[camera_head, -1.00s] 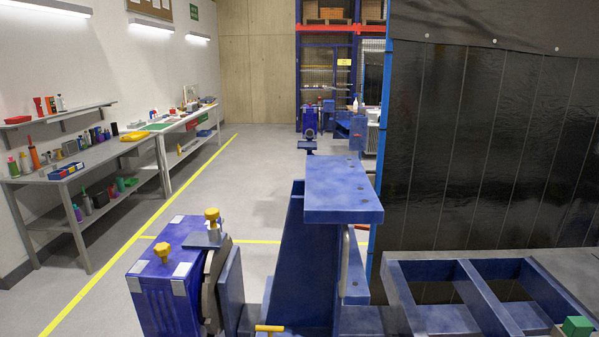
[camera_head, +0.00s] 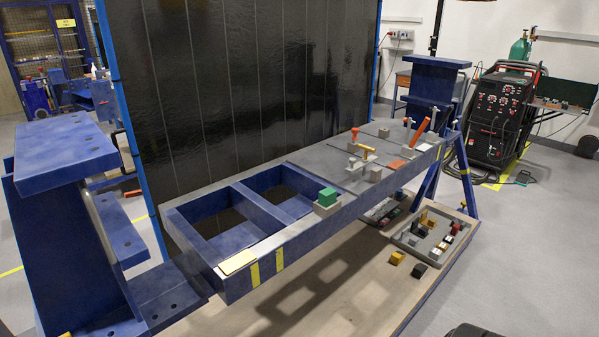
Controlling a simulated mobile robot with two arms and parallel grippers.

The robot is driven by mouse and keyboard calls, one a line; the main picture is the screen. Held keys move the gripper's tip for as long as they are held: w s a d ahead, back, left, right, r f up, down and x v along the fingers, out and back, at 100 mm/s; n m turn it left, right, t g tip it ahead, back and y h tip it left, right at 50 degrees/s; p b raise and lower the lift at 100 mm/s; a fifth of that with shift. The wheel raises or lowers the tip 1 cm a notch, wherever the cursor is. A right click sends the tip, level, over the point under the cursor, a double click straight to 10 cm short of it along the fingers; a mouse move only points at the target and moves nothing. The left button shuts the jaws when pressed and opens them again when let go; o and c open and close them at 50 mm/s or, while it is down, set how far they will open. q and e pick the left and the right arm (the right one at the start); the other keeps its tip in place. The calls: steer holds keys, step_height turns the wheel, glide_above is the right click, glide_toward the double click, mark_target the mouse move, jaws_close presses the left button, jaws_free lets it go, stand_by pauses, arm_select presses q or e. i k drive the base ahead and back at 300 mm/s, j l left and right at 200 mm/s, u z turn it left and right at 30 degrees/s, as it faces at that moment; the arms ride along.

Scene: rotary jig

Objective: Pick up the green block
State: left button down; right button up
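The green block (camera_head: 328,196) sits on top of a small grey block (camera_head: 327,209) on the front rail of the blue jig frame (camera_head: 250,205), near the middle of the picture. It is in plain view with nothing in front of it. Neither of my grippers shows in the head view. A dark shape at the bottom edge is too cut off to name.
A tray of small blocks (camera_head: 437,230) lies on the wooden board (camera_head: 330,290) below. A blue post (camera_head: 62,160) rises at left; a black screen (camera_head: 250,80) stands behind.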

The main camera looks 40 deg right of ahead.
mark_target(328, 197)
steer(key=z, duration=1.6)
